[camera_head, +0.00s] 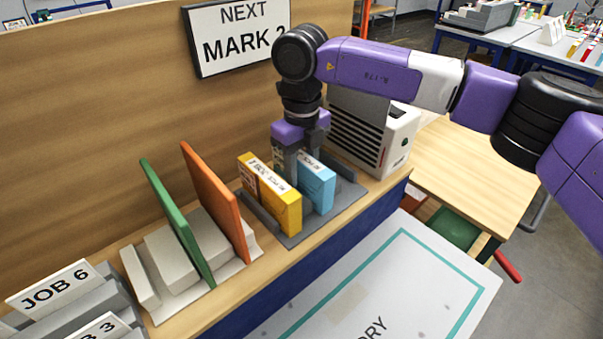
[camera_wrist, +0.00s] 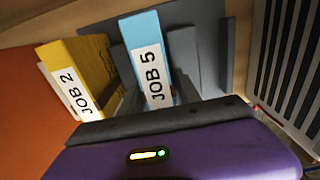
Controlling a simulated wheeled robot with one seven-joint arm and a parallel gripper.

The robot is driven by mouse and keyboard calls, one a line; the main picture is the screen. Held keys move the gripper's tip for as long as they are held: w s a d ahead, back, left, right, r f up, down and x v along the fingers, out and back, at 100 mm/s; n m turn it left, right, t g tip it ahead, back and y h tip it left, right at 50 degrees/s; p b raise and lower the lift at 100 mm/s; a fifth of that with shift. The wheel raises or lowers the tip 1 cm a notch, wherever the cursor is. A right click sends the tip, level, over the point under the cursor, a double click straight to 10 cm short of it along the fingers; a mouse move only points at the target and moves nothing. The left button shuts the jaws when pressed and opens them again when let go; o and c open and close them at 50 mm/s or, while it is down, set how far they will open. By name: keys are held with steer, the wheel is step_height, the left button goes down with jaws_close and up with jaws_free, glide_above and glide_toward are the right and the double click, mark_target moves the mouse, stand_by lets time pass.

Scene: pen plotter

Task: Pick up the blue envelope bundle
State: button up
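The blue envelope bundle (camera_head: 319,186) stands upright in a grey rack (camera_head: 345,199), to the right of a yellow bundle. In the wrist view the blue bundle (camera_wrist: 148,52) shows a white label reading JOB 5. My gripper (camera_head: 303,162) points down over the blue bundle, with its fingers spread to either side of it. One finger comes down between the yellow and blue bundles. The other is partly hidden behind the blue bundle. Whether the fingers press on the bundle cannot be told.
The yellow bundle (camera_head: 270,190), labelled JOB 2 in the wrist view, stands close on the left. Green (camera_head: 177,222) and orange (camera_head: 215,200) panels stand further left. A white vented machine (camera_head: 375,135) stands close on the right. A wooden wall rises behind.

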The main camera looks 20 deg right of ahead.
jaws_close()
steer(key=shift+r, duration=0.15)
